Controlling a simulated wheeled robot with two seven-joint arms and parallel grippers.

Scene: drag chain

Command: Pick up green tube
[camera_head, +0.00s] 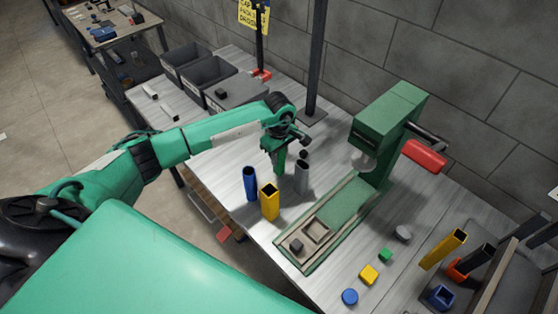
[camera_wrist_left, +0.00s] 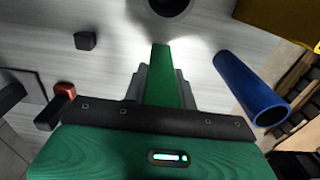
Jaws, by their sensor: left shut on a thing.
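My left gripper (camera_head: 281,145) is shut on the green tube (camera_head: 278,164), which hangs upright below the fingers in the head view. In the left wrist view the green tube (camera_wrist_left: 161,75) runs between the two grey fingers (camera_wrist_left: 162,95). I cannot tell whether its lower end touches the table. The blue tube (camera_head: 250,184) stands just left of it and the yellow tube (camera_head: 269,202) stands in front. The blue tube (camera_wrist_left: 248,88) also shows in the left wrist view. My right gripper is not in view.
A green press machine (camera_head: 390,125) stands to the right on the table, with a red handle (camera_head: 424,157). Dark bins (camera_head: 212,75) stand at the back left. Coloured caps, such as a yellow one (camera_head: 369,274), lie at the front right. A dark post (camera_head: 314,60) rises behind my gripper.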

